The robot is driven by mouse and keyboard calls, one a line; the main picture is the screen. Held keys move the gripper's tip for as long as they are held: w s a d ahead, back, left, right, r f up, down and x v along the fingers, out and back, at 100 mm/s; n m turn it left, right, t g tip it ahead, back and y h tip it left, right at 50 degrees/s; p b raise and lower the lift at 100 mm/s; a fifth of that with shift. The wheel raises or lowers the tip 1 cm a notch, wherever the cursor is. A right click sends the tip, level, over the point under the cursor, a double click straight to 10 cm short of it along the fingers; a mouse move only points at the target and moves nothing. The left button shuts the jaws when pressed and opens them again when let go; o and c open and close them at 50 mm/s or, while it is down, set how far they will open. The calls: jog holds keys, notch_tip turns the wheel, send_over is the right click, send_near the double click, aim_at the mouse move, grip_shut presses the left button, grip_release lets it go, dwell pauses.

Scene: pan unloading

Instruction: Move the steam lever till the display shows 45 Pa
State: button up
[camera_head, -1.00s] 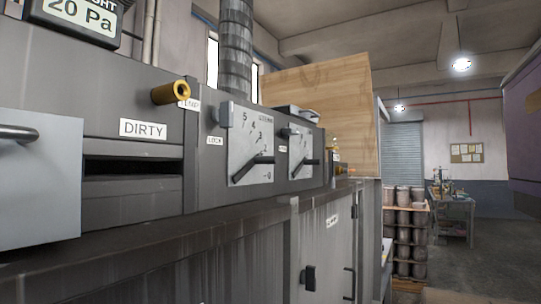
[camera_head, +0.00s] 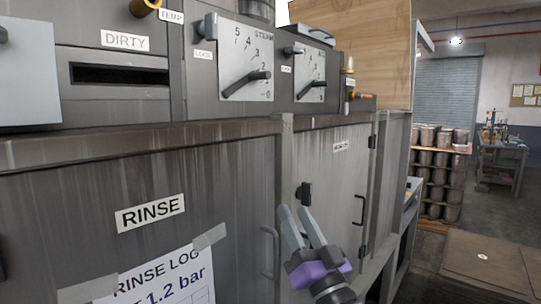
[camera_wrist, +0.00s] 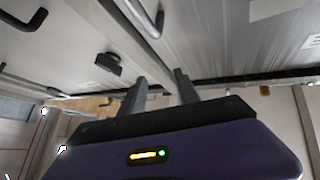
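The steam lever (camera_head: 246,83) is a dark handle on a pale dial plate (camera_head: 236,60) marked STEAM, with numbers running up to 5. It lies low on the scale, its free end to the right. A second plate with a similar lever (camera_head: 310,88) is just right of it. The pressure display is out of view now. My gripper (camera_head: 294,210) is in front of the cabinet door, below and right of the steam lever and clear of it. Its two grey fingers are apart with nothing between them, also in the wrist view (camera_wrist: 160,80).
A black latch (camera_head: 304,194) and door handles (camera_head: 359,210) stick out of the cabinet near my gripper. A RINSE label (camera_head: 150,213) and a taped log sheet are at left. A brass knob (camera_head: 145,7) is at the top. Stacked canisters (camera_head: 440,165) stand at right.

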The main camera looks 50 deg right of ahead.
aim_at(262, 75)
jog(key=d+r+n+t+y, duration=0.1)
jog(key=d+r, duration=0.2)
jog(key=r, duration=0.4)
jog(key=d+r+n+t+y, duration=0.1)
jog(key=d+r, duration=0.2)
jog(key=r, duration=0.4)
jog(key=w+a+r+n+g+y+b, duration=0.1)
jog(key=w+a+r+n+g+y, duration=0.15)
jog(key=r+y, duration=0.35)
jog(key=w+a+r+n+g+y, duration=0.1)
jog(key=a+r+n+g+y, duration=0.2)
jog(key=r, duration=0.5)
jog(key=shift+n+g, duration=0.35)
jog(key=shift+n, duration=0.2)
jog(key=shift+w+d+r+p, duration=0.1)
jog(key=shift+w+d+p, duration=0.15)
jog(key=shift+w, duration=1)
jog(key=shift+w+d+r+p, duration=0.15)
jog(key=shift+w+p, duration=0.15)
jog(key=shift+w, duration=1)
jog(key=shift+w+d+f+p, duration=0.1)
jog(key=shift+w+d+p, duration=0.15)
jog(key=shift+w, duration=1)
jog(key=shift+c, duration=0.2)
grip_shut()
